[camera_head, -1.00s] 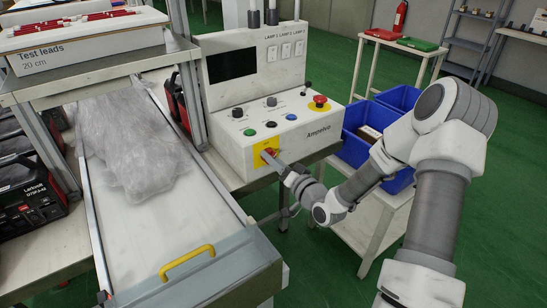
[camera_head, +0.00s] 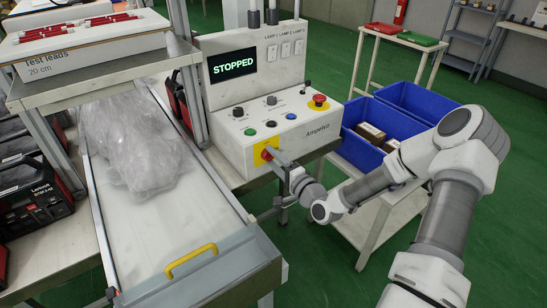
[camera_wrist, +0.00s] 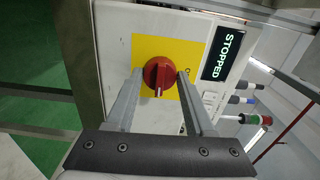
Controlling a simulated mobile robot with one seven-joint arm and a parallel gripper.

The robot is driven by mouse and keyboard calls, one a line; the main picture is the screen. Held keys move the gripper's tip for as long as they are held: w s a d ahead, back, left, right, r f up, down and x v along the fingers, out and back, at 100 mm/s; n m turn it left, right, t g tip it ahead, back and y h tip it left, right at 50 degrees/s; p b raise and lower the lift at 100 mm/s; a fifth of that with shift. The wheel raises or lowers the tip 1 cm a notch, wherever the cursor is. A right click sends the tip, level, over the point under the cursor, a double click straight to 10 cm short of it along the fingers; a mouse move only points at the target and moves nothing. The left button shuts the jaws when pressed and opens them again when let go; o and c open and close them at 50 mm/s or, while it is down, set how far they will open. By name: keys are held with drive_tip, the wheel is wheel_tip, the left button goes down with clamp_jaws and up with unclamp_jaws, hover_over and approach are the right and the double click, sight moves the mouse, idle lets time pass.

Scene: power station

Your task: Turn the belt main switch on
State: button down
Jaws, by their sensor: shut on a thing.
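The belt main switch is a red rotary knob (camera_wrist: 159,77) on a yellow plate (camera_wrist: 188,50), on the front of the white control box (camera_head: 235,150). In the wrist view my gripper (camera_wrist: 159,78) has one finger on each side of the knob and is shut on it. In the head view my gripper (camera_head: 277,156) reaches the yellow plate (camera_head: 259,157) from the right and hides most of the knob. The display (camera_head: 233,66) above the box reads "STOPPED" in green.
A conveyor (camera_head: 155,235) with a clear plastic bag (camera_head: 130,140) lies left of the box. Buttons and a red emergency stop (camera_head: 319,100) sit on its top. Blue bins (camera_head: 380,158) stand at the right, by my arm.

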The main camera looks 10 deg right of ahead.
drive_tip(key=shift+m, duration=0.3)
idle(0.4)
drive_tip(key=shift+c, duration=1.3)
unclamp_jaws()
drive_tip(key=shift+s, duration=0.1)
drive_tip(key=p+v, duration=0.1)
drive_tip(key=v, duration=1.6)
drive_tip(key=shift+s, duration=0.15)
drive_tip(key=shift+a+p, duration=0.1)
drive_tip(key=shift+p, duration=0.25)
